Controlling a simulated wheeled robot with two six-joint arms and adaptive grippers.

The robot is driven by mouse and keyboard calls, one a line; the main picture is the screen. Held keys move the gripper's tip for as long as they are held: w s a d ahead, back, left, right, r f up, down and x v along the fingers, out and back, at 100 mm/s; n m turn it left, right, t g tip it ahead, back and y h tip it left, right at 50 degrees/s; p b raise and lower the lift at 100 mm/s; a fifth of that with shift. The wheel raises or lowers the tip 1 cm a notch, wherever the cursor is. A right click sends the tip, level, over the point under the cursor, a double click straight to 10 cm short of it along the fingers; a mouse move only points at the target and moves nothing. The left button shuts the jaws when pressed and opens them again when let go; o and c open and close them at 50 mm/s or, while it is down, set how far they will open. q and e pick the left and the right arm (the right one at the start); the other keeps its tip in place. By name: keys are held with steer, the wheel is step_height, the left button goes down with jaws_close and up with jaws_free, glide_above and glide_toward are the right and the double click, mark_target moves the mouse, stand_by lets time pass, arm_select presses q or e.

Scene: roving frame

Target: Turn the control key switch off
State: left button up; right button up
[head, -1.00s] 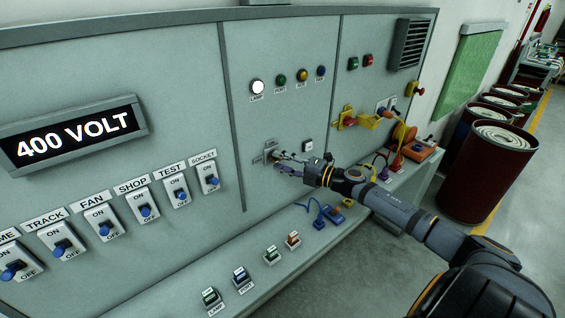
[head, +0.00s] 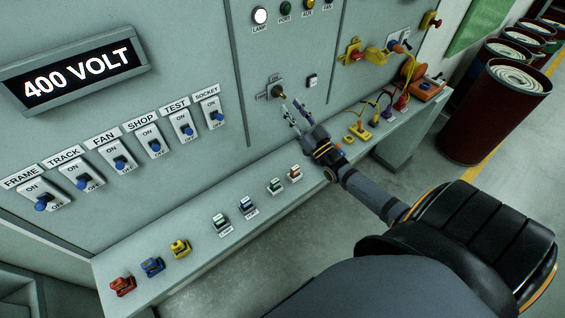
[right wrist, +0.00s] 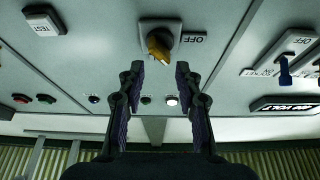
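The control key switch (head: 278,91) is on the grey panel, a square plate with a brass-yellow key. In the right wrist view, the key (right wrist: 159,45) sits slightly tilted in its plate, with an OFF label to its right. My right gripper (head: 291,106) is just below and in front of the switch in the head view. Its fingers (right wrist: 157,76) are open and apart, with nothing between them, and the key shows just beyond the tips. I cannot tell the key's exact setting. My left gripper is not in view.
A white push button (head: 312,81) is right of the key switch. Blue-handled toggle switches (head: 120,163) line the panel at left, under a 400 VOLT display (head: 78,76). A ledge (head: 205,262) below carries several small coloured blocks. A lit LAMP light (head: 260,16) is above.

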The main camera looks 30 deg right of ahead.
steer(key=v, duration=0.6)
steer(key=s+a+f+g, duration=0.1)
steer(key=a+f+g, duration=0.2)
steer(key=a+f, duration=0.1)
steer(key=a+f+g, duration=0.4)
steer(key=s+a+f+n+g, duration=0.1)
steer(key=a+f+g, duration=0.2)
steer(key=a+f, duration=0.1)
steer(key=shift+s+a+f+b, duration=0.35)
steer(key=shift+a+f, duration=0.05)
steer(key=shift+f, duration=0.2)
steer(key=s+f+g, duration=0.1)
steer(key=s+g, duration=0.1)
steer(key=s, duration=0.1)
steer(key=s+a+f+g, duration=0.1)
steer(key=shift+s+f+g+h, duration=0.3)
steer(key=shift+s+g+h, duration=0.1)
steer(key=shift+s+f+g, duration=0.25)
steer(key=shift+s+g, duration=0.05)
steer(key=shift+s, duration=0.25)
